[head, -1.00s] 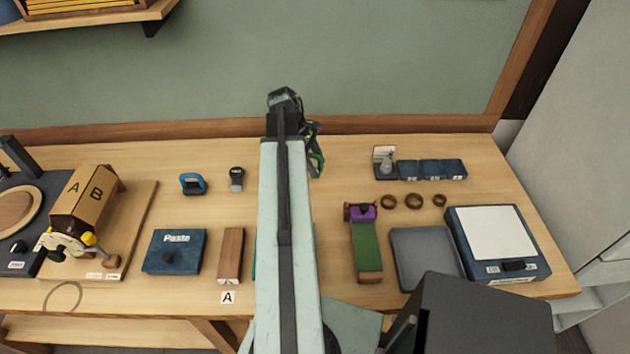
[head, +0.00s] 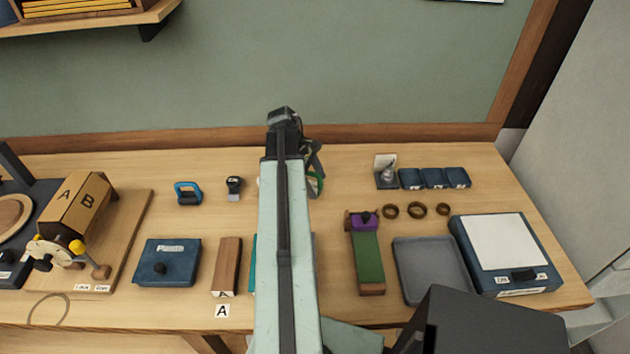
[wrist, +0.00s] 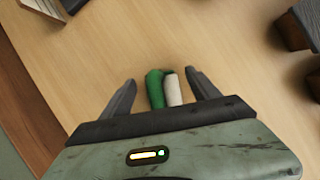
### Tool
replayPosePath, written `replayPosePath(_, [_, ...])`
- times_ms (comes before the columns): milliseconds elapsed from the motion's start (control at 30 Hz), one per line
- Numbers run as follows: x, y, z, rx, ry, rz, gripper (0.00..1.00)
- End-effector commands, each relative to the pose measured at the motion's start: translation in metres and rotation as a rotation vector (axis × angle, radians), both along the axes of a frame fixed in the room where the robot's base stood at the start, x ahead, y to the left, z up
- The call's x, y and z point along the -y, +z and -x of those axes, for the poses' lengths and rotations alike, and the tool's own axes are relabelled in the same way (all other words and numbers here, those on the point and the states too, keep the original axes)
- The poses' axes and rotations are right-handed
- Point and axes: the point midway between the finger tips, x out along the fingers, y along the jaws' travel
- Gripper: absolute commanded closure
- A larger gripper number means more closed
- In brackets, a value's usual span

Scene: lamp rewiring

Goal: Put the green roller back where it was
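The green roller (wrist: 155,89) shows in the wrist view as a green part beside a pale, whitish part. It lies between the two dark fingers of my gripper (wrist: 161,82), with a visible gap on each side. My gripper is open around it. In the head view the green roller (head: 317,184) shows as a small green piece just right of my arm, above the back middle of the bench in the picture. My arm hides part of it. I cannot tell for sure whether it rests on the bench.
On the wooden bench (head: 335,222), left, are a blue clamp-like item (head: 188,193), a blue Paste box (head: 166,262) and a wooden block (head: 227,265). Right are a green strip with a purple part (head: 368,257), brown rings (head: 417,209), a grey tray (head: 430,268) and small blue boxes (head: 434,178).

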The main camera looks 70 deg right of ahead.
Motion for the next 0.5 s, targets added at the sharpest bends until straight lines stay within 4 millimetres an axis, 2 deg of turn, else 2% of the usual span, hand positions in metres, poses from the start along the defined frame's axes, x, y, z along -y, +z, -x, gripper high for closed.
replayPosePath(267, [0.000, 0.005, 0.000, 0.000, 0.001, 0.000, 0.29])
replayPosePath(367, [0.000, 0.016, -0.004, 0.000, 0.001, 0.001, 0.29])
replayPosePath(500, [-0.001, 0.041, -0.013, 0.000, 0.001, 0.001, 0.29])
